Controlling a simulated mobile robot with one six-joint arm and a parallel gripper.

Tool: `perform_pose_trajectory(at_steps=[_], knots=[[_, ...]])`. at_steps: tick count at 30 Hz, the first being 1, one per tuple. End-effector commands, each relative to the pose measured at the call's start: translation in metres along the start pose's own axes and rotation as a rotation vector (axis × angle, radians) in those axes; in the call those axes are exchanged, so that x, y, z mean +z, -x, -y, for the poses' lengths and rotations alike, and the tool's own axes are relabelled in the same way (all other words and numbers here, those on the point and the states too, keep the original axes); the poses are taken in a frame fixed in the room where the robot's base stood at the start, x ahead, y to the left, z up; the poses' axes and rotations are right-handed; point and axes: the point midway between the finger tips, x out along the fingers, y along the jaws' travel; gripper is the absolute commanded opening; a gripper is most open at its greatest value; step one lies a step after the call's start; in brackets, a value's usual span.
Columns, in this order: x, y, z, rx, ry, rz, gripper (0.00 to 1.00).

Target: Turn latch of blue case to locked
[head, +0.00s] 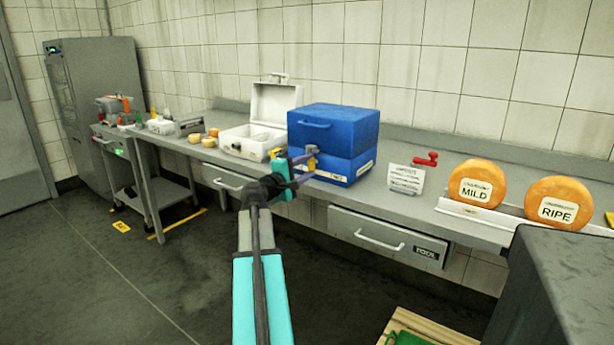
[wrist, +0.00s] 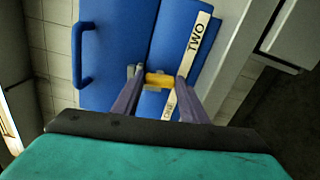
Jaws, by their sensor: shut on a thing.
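The blue case (head: 333,135) stands on the steel counter with its lid down, a handle on its lid. In the wrist view the case (wrist: 120,35) fills the upper middle, with a label strip (wrist: 197,38) reading "TWO". Its yellow latch (wrist: 158,80) sits at the seam between lid and body, spanning crosswise between my fingers. My gripper (wrist: 160,82) is shut on the latch; it also shows in the head view (head: 305,162), at the case's front. In the head view the fingers partly hide the latch, and its exact turn is hard to tell.
An open white case (head: 255,140) stands left of the blue case. To the right are a small sign (head: 405,179), a red tap-like object (head: 426,159) and two cheese wheels (head: 476,184) marked MILD and RIPE. A drawer (head: 385,238) sits below the counter.

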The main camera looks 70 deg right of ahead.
Motion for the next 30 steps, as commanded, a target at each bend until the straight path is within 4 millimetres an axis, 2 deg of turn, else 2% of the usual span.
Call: perform_pose_trajectory(at_steps=[1,12,25,26,28,30], knots=[[0.0016,0.0004,0.0085,-0.008,-0.026,0.007,0.17],[0.0022,0.0004,0.006,-0.008,-0.135,0.007,0.17],[0.0024,0.0004,0.0049,-0.009,-0.145,0.008,0.17],[0.0025,0.0004,0.0049,-0.009,-0.145,0.008,0.42],[0.0024,0.0003,0.0046,-0.008,-0.144,0.008,0.54],[0.002,0.0002,0.0038,-0.007,-0.143,0.007,0.58]])
